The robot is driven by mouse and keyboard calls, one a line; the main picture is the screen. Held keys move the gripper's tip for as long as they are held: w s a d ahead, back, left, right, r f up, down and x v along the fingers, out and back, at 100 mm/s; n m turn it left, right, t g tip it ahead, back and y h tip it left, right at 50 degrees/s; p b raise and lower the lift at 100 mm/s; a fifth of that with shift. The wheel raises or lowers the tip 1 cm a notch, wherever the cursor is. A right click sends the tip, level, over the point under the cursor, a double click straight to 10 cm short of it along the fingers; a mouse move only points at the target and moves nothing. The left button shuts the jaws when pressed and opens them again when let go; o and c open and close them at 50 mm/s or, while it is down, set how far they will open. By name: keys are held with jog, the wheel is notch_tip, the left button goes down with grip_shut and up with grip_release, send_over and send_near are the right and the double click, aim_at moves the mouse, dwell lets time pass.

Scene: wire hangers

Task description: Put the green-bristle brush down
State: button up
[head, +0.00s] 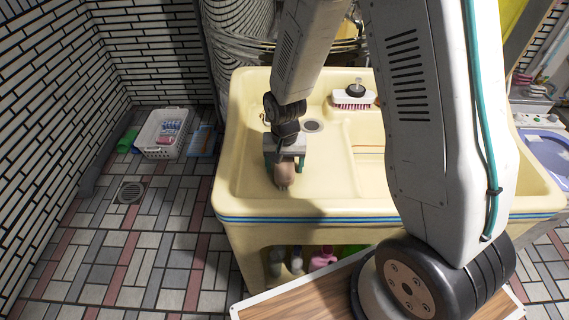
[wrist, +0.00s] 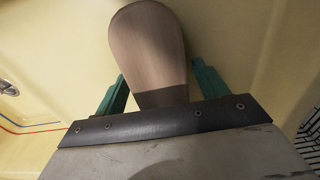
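A brown, rounded, wooden-looking brush (head: 283,176) is between the teal fingers of my gripper (head: 285,162), over the left part of the cream sink (head: 330,185). In the wrist view its rounded end (wrist: 148,40) points away from my gripper (wrist: 160,88), with a finger close on each side. I cannot tell whether the fingers touch it or stand slightly apart, nor whether it rests on the sink floor. Its bristles are hidden, so their green colour does not show.
A white brush with dark pink bristles (head: 352,99) sits on the sink's back ledge. A drain (head: 312,125) is behind my gripper. A white basket (head: 162,134) stands on the tiled floor at left. Several bottles (head: 322,257) are under the sink. The front sink floor is clear.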

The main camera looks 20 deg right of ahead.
aim_at(285, 161)
jog(key=shift+r, duration=0.1)
notch_tip(285, 161, up, 12)
jog(key=s+d+r+n, duration=0.2)
jog(key=s+r, duration=0.7)
jog(key=s, duration=0.3)
jog(key=s+d+r+n+t, duration=0.1)
jog(key=s+d+r+n, duration=0.1)
jog(key=s+r, duration=0.7)
jog(key=s+d, duration=0.1)
jog(key=s, duration=0.1)
jog(key=shift+s+r+n, duration=0.2)
jog(key=shift+s+n, duration=0.1)
jog(key=shift+s, duration=0.05)
jog(key=shift+d, duration=0.1)
